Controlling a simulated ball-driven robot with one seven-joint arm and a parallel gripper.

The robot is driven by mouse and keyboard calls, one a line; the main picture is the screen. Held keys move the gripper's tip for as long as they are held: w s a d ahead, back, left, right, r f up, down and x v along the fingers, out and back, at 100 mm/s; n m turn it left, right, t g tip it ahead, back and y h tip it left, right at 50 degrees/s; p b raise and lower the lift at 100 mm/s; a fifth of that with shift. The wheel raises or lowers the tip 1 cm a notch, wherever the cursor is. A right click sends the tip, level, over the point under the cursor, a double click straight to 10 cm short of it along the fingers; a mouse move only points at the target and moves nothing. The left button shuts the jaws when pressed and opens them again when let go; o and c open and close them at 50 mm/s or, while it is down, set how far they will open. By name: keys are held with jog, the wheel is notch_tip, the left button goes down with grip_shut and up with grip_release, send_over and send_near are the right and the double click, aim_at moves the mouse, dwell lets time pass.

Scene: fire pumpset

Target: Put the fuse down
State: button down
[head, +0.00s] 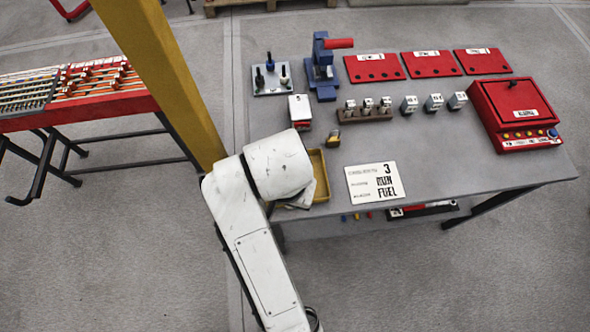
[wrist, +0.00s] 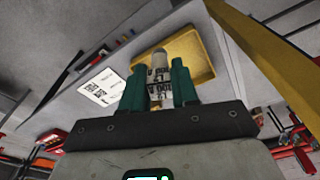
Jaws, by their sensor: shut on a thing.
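My gripper (wrist: 160,85) shows in the wrist view with its two green fingers shut on a fuse (wrist: 158,68), a pale cylinder with dark printed lettering. The fuse stands up between the fingertips. Beyond it in the wrist view is a yellow tray (wrist: 193,55) on the grey table. In the head view, the yellow tray (head: 320,172) is partly hidden behind my white arm, near the table's front left. My gripper and the held fuse are hidden behind the arm there. I cannot tell whether the fuse touches the tray.
A yellow post (head: 165,75) stands close left of my arm. The grey table (head: 440,165) holds a white sign (head: 375,182), a brown rack with several fuses (head: 365,114), red plates (head: 430,63), a red control box (head: 515,112) and a blue press (head: 322,70). The table's front right is clear.

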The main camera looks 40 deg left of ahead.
jog(key=w+a+f+b, duration=0.1)
jog(key=w+a+f, duration=0.1)
jog(key=w, duration=0.1)
jog(key=w+a+f+b, duration=0.2)
jog(key=w+f, duration=0.1)
jog(key=w+a+f+b, duration=0.1)
jog(key=w+a+f, duration=0.1)
jog(key=w+f, duration=0.1)
jog(key=shift+w+a+f, duration=0.1)
jog(key=shift+a+f, duration=0.1)
jog(key=shift+a, duration=0.15)
jog(key=shift+w+f, duration=0.15)
jog(key=shift+f, duration=0.05)
jog(key=shift+a+f, duration=0.1)
jog(key=shift+f, duration=1.5)
jog(key=shift+f, duration=0.1)
jog(key=c, duration=0.8)
grip_release()
jog(key=shift+c, duration=0.2)
